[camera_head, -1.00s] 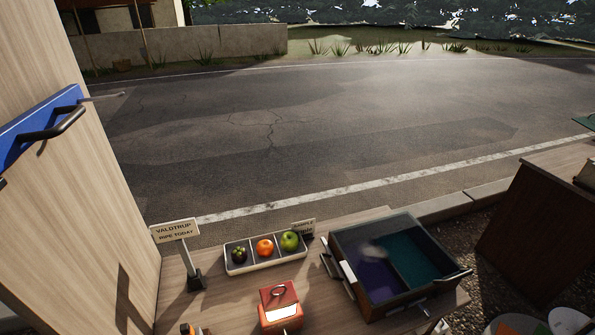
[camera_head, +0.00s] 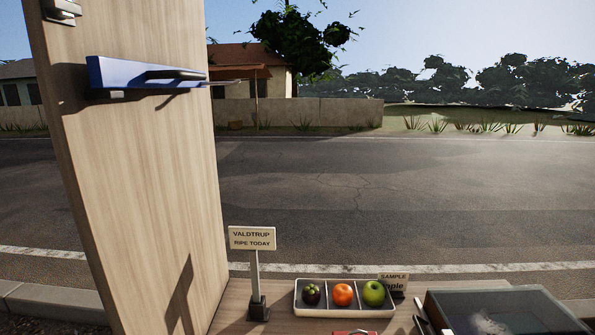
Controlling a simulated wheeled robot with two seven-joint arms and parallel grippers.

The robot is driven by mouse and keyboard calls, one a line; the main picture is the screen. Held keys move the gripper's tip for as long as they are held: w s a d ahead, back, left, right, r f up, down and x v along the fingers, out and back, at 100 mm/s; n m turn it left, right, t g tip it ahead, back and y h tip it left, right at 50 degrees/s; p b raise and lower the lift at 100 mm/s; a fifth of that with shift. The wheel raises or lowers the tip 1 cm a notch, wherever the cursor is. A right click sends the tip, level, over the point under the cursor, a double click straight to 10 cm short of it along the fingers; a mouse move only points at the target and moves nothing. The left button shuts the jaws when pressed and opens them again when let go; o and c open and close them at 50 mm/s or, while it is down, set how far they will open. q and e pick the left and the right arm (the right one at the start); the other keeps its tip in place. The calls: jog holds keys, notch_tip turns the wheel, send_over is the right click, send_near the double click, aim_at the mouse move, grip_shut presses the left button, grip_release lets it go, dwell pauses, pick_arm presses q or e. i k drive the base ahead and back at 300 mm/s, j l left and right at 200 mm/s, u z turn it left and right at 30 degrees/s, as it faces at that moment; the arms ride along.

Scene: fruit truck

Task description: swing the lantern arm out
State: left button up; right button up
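A blue bar with a dark metal handle (camera_head: 175,74), which looks like the lantern arm (camera_head: 115,76), is mounted on the light wooden panel (camera_head: 140,170) at the left. It lies roughly level along the panel face, and a thin rod (camera_head: 232,82) sticks out past the panel's right edge. I cannot make out a lantern on it. Neither of my grippers shows in the head view, so nothing is seen touching the arm.
A metal fitting (camera_head: 62,10) sits high on the panel. Below, the counter holds a "VALDTRUP RIPE TODAY" sign (camera_head: 253,238), a fruit tray (camera_head: 345,312), a sample card (camera_head: 393,278) and a glass-topped box (camera_head: 500,310). The space right of the panel, over the road, is clear.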

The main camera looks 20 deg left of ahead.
aim_at(104, 73)
jog(key=u, duration=0.35)
jog(key=k+j+u, duration=0.1)
jog(key=u, duration=0.25)
jog(key=k+j+u, duration=0.1)
jog(key=u, duration=0.25)
